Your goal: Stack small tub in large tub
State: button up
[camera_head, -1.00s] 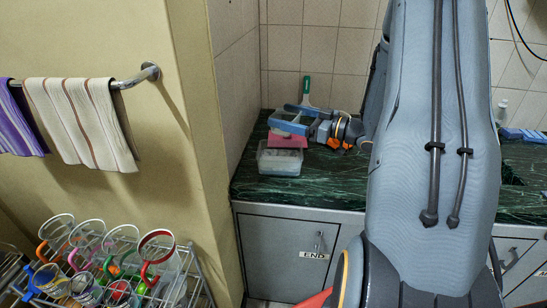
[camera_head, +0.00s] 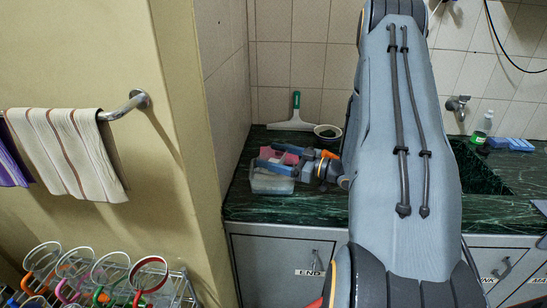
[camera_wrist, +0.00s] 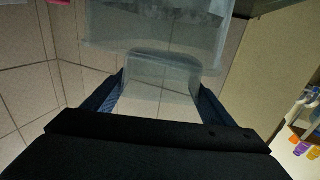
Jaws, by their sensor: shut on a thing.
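The large tub (camera_head: 271,184), clear and boxy, sits on the dark green counter near its left front edge in the head view. It also shows at the top of the wrist view (camera_wrist: 150,28). My gripper (camera_head: 274,164) is low over the back part of the large tub, its blue fingers reaching left. In the wrist view its fingers (camera_wrist: 155,98) are shut on the small tub (camera_wrist: 155,75), which is clear and smaller. The small tub overlaps the large tub's edge there. I cannot tell whether it is inside or just above; it is hard to make out in the head view.
A pink item (camera_head: 290,148) lies behind my gripper. A green-handled squeegee (camera_head: 294,116) and a bowl (camera_head: 328,132) stand at the back wall. A green bottle (camera_head: 482,129) and blue sponges (camera_head: 510,144) are far right. The counter's front middle (camera_head: 305,208) is clear.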

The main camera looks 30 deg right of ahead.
jog(key=shift+f, duration=0.45)
jog(key=shift+f, duration=0.4)
jog(key=shift+f, duration=0.2)
jog(key=o, duration=1.1)
